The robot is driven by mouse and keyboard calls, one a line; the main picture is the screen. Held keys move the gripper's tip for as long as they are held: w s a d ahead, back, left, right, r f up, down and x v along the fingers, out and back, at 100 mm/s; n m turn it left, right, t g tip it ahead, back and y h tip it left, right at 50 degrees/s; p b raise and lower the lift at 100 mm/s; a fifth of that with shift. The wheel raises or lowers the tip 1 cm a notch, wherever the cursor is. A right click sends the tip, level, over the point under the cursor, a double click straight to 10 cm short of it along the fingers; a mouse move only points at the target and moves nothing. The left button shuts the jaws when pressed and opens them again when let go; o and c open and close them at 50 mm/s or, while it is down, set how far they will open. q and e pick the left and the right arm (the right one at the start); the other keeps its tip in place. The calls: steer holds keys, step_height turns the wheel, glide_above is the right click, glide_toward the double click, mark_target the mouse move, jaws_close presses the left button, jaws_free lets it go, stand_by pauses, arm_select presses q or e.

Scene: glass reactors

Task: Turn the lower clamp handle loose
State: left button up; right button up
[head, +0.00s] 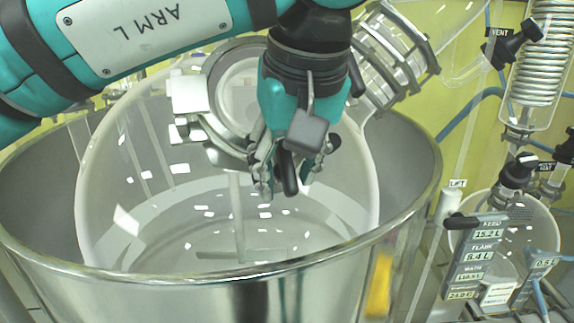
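My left arm comes in from the upper left, and my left gripper (287,183) points down in front of the large glass vessel. Its two fingers are apart. A black, rounded bar (290,178), which looks like a clamp handle, hangs between them with narrow gaps seeming to show on both sides. I cannot tell whether a finger touches it. The gripper body hides its upper end and the clamp it belongs to. A metal flange clamp (205,128) shows left of the gripper. My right gripper is not in view.
The round glass vessel (130,190) sits inside a wide steel bath (410,195). A glass neck with a metal collar (398,55) rises close right of my wrist. At right stand a coiled condenser (540,60), a small flask (505,235) and a readout panel (487,258).

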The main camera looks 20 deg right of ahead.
arm_select(q)
jaws_close()
steer(key=n+h+b, duration=0.2)
steer(key=n+b, duration=0.1)
steer(key=shift+f+n+b, duration=0.15)
steer(key=shift+n+b, duration=0.15)
steer(key=shift+b, duration=0.1)
steer(key=n+t+h+b, duration=0.1)
steer(key=n+b, duration=0.2)
steer(key=b, duration=0.1)
steer(key=n+t+h+b, duration=0.1)
steer(key=n+b, duration=0.2)
steer(key=b, duration=0.1)
steer(key=n+t+h+b, duration=0.1)
steer(key=n+h+b, duration=0.1)
steer(key=n+b, duration=0.2)
steer(key=shift+t+b, duration=0.35)
steer(key=shift+t, duration=0.05)
steer(key=shift+r+n+t+b, duration=0.2)
steer(key=shift+n+t+b, duration=0.4)
steer(key=shift+n+b, duration=0.85)
